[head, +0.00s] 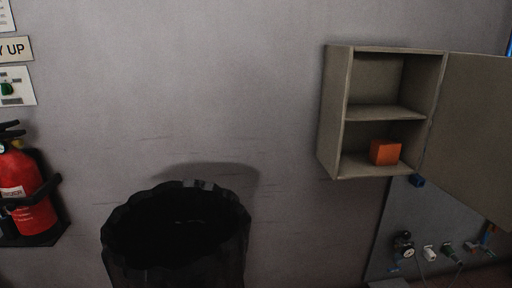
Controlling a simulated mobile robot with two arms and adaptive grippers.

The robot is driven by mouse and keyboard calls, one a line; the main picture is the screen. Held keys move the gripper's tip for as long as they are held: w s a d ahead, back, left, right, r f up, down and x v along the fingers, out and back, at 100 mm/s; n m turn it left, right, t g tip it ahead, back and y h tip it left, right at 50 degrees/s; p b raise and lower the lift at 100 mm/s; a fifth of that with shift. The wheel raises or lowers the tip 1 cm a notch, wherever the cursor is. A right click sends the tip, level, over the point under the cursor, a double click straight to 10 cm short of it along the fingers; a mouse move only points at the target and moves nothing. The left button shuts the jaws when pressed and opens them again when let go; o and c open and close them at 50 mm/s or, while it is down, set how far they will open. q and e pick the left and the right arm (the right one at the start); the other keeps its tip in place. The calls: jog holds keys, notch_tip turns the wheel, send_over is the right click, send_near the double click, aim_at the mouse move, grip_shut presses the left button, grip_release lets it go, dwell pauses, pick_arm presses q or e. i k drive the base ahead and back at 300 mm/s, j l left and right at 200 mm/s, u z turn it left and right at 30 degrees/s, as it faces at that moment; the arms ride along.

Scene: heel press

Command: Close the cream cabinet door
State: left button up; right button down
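The cream cabinet (333,120) hangs on the grey wall in the right part of the head view. Its door (475,135) is swung wide open to the right and runs out of the picture at the right edge. The inside shows one shelf (385,113). An orange block (385,151) sits in the lower compartment, and the upper compartment looks empty. Neither of my grippers is in view.
A black bin (180,260) with a wavy rim stands below, left of centre. A red fire extinguisher (26,190) is mounted at the far left, below signs (15,50). A panel with valves and fittings (404,244) is under the cabinet. The wall between is bare.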

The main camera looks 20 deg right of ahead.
aim_at(468, 155)
jog(key=l+u, duration=0.1)
jog(key=l, duration=3.7)
jog(key=k+l, duration=0.15)
jog(key=l, duration=0.25)
jog(key=k+l, duration=0.2)
jog(key=l, duration=0.2)
jog(key=i+u, duration=0.05)
